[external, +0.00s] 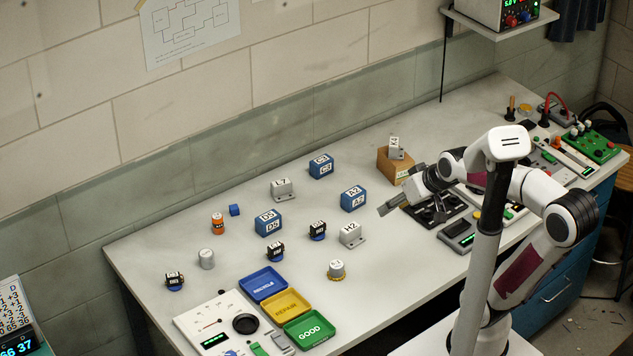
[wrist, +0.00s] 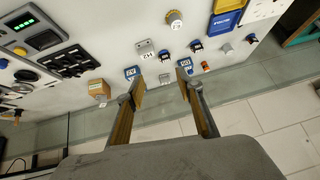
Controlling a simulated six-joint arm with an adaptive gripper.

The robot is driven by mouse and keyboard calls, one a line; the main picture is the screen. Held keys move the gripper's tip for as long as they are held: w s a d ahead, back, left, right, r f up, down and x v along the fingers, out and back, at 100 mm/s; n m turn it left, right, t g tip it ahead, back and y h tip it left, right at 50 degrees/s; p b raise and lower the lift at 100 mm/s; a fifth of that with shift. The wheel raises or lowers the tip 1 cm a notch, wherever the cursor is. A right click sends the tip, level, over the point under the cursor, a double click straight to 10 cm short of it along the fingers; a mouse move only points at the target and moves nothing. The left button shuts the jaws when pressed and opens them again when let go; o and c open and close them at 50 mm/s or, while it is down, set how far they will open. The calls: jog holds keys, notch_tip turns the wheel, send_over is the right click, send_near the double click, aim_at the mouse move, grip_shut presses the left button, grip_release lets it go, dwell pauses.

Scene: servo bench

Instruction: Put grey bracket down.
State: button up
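Three grey brackets show. One grey bracket (external: 396,148) stands on a small cardboard box (external: 388,167) at the back of the bench; the box also shows at left in the wrist view (wrist: 99,87). A second, marked L7 (external: 283,189), stands on the bench towards the back; it shows between my fingers in the wrist view (wrist: 165,78), but far beyond them. A third, marked H2 (external: 351,235), stands nearer the front edge. My gripper (external: 390,206) is above the bench, right of the blue A2 block (external: 353,198). Its fingers (wrist: 160,90) are apart with nothing between them.
Blue, yellow and green trays (external: 285,304) lie at the front left beside a white test panel (external: 215,330). Blue blocks, small motors and cylinders stand across the middle. Dark equipment (external: 437,208) lies beneath my arm. Bare bench lies left of the box.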

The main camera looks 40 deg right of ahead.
jog(key=s+d+f+g+h, duration=0.1)
jog(key=s+d+f+g, duration=0.1)
jog(key=s, duration=0.8)
jog(key=shift+s, duration=0.35)
